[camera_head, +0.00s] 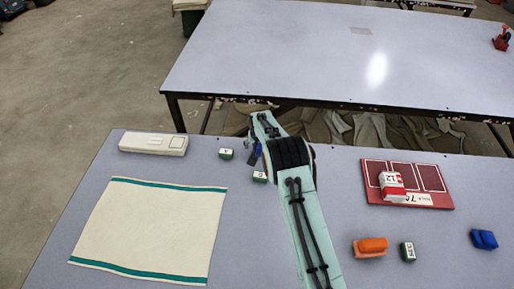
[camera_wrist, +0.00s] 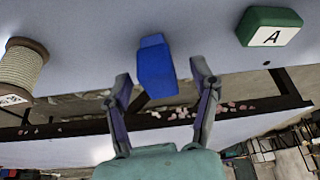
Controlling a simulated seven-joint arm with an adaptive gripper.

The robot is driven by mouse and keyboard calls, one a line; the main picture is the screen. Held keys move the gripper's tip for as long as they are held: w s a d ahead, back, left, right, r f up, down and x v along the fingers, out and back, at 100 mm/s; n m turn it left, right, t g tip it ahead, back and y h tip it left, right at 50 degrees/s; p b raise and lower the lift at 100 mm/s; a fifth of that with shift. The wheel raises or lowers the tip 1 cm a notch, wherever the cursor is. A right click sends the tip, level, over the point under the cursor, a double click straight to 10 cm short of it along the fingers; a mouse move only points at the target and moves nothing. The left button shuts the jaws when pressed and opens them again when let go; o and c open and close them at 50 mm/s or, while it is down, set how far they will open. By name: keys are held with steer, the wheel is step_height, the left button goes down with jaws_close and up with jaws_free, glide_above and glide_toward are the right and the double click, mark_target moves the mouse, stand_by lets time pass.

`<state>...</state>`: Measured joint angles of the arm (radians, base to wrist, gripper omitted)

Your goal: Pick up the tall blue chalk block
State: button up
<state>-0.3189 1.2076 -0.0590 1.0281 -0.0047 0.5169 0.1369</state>
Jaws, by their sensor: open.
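The tall blue chalk block (camera_wrist: 155,68) stands near the far table edge, between the two fingers in the wrist view. A narrow blue strip, probably this block (camera_head: 257,150), shows beside my arm in the head view; the rest is hidden. My gripper (camera_wrist: 160,73) is open, with one finger on each side of the block. Gaps show on both sides, and I cannot tell whether the fingertips are level with it in depth. In the head view my wrist covers most of the gripper.
A green-and-white block (camera_wrist: 272,27) marked A and a cord spool (camera_wrist: 20,68) flank the block. Another green block (camera_head: 259,177) is close to my arm. A cream cloth (camera_head: 150,230), white case (camera_head: 153,144), red board (camera_head: 440,199), orange block (camera_head: 370,247) and blue object (camera_head: 484,239) lie apart.

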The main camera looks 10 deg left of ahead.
jaws_close()
